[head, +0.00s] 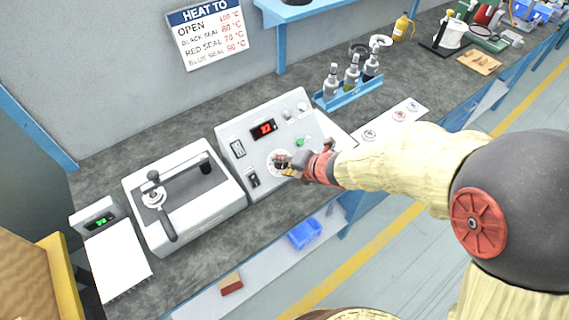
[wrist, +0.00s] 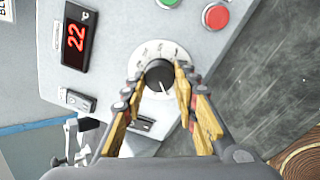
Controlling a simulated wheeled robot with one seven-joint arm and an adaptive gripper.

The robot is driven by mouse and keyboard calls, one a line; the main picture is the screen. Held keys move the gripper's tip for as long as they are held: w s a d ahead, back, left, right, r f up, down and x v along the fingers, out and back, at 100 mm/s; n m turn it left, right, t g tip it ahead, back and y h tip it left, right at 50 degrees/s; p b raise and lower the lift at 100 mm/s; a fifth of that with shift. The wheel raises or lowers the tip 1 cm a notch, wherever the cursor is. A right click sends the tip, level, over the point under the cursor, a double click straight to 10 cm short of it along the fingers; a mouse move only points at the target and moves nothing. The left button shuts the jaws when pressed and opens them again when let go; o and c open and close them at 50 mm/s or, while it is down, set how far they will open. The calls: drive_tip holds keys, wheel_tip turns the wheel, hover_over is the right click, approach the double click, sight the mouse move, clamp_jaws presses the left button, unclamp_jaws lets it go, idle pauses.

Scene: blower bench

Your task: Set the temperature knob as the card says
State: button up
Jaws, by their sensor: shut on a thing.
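The temperature knob (wrist: 160,77) is round and black with a white pointer line, on a pale numbered dial, in the middle of the wrist view. My gripper (wrist: 158,82) has its fingertips on either side of the knob and is shut on it. In the head view my gripper (head: 284,165) covers most of the knob. The red display (wrist: 76,38) reads 22 with a °C mark beside it. The card (head: 208,33) on the wall reads HEAT TO, with lines OPEN 100 °C, BLACK SEAL 80 °C, RED SEAL 70 °C and BLUE SEAL 60 °C; the small digits are somewhat blurred.
The control box (head: 234,124) also carries a green button (wrist: 169,3), a red button (wrist: 216,16) and a rocker switch (wrist: 75,100). A press-like device (head: 205,215) stands to its left. A blue rack (head: 350,93) of bottles stands behind on the right. Flat discs lie on a white sheet (head: 384,132).

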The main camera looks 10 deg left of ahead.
drive_tip(key=c, duration=0.3)
drive_tip(key=shift+m, duration=0.4)
drive_tip(key=shift+c, duration=0.2)
drive_tip(key=m+p, duration=0.3)
drive_tip(key=m, duration=0.2)
drive_tip(key=shift+s+r, duration=0.1)
drive_tip(key=m+p, duration=0.2)
drive_tip(key=m, duration=0.2)
drive_tip(key=shift+t, duration=0.3)
drive_tip(key=m+p, duration=0.3)
drive_tip(key=m, duration=0.1)
drive_tip(key=shift+a+m, duration=0.1)
drive_tip(key=shift+m, duration=0.3)
drive_tip(key=m+p, duration=0.4)
drive_tip(key=m, duration=0.2)
drive_tip(key=shift+r+m+h, duration=0.1)
drive_tip(key=shift+m+h, duration=0.2)
drive_tip(key=m+p, duration=0.2)
drive_tip(key=m, duration=0.1)
drive_tip(key=shift+m+p, duration=0.9)
drive_tip(key=shift+m, duration=0.7)
drive_tip(key=shift+w, duration=0.2)
